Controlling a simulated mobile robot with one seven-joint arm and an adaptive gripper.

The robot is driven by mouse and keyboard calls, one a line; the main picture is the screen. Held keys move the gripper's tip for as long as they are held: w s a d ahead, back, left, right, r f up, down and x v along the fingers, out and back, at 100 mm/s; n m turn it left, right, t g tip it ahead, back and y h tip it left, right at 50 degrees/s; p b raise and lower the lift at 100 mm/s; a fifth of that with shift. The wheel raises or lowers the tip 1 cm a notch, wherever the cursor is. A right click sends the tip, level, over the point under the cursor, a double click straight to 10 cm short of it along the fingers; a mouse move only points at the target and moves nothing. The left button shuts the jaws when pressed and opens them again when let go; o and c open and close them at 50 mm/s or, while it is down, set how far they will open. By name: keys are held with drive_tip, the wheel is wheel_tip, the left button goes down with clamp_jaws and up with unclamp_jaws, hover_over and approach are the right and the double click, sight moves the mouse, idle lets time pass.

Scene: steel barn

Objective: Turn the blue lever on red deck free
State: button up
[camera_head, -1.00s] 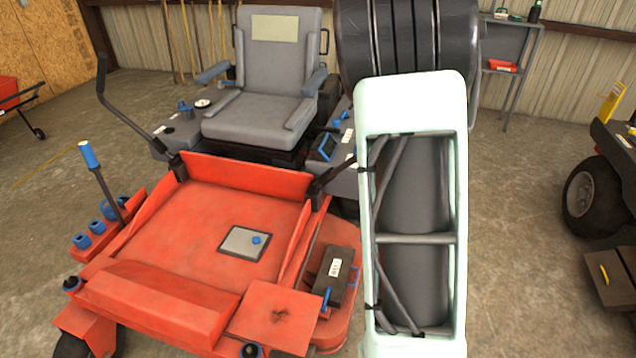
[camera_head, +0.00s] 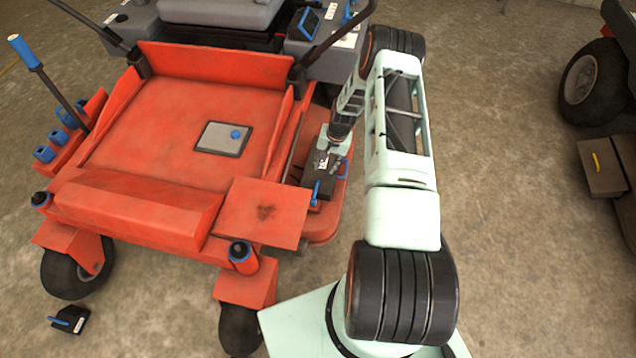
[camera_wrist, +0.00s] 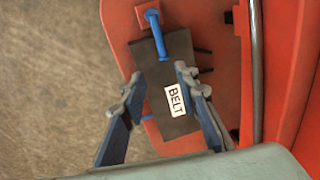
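In the wrist view a short blue lever (camera_wrist: 157,32) stands at the far end of a black box (camera_wrist: 168,62) labelled BELT. The box sits on the red deck (camera_wrist: 122,22). In the head view the lever (camera_head: 315,193) shows at the front end of the box, beside the mower's footplate. My gripper (camera_wrist: 160,80) is open, its two blue fingers with grey tips apart over the box. In the head view my arm reaches over the deck and my gripper (camera_head: 328,158) partly hides the box.
The mower's red footplate (camera_head: 180,110) and a grey bar (camera_wrist: 257,70) stand beside the box. A tall blue-handled lever (camera_head: 24,52) rises at left. A small black box with a blue lever (camera_head: 70,319) lies on the floor.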

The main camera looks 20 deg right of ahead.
sight(317, 186)
drive_tip(key=f+b, duration=0.1)
drive_tip(key=f, duration=0.3)
drive_tip(key=a+f, duration=0.1)
drive_tip(key=f, duration=0.2)
drive_tip(key=a+f+b, duration=0.1)
drive_tip(key=f, duration=0.3)
drive_tip(key=shift+w+a+f+b, duration=0.25)
drive_tip(key=shift+w+f+b, duration=0.05)
drive_tip(key=shift+w+f, duration=0.1)
clamp_jaws()
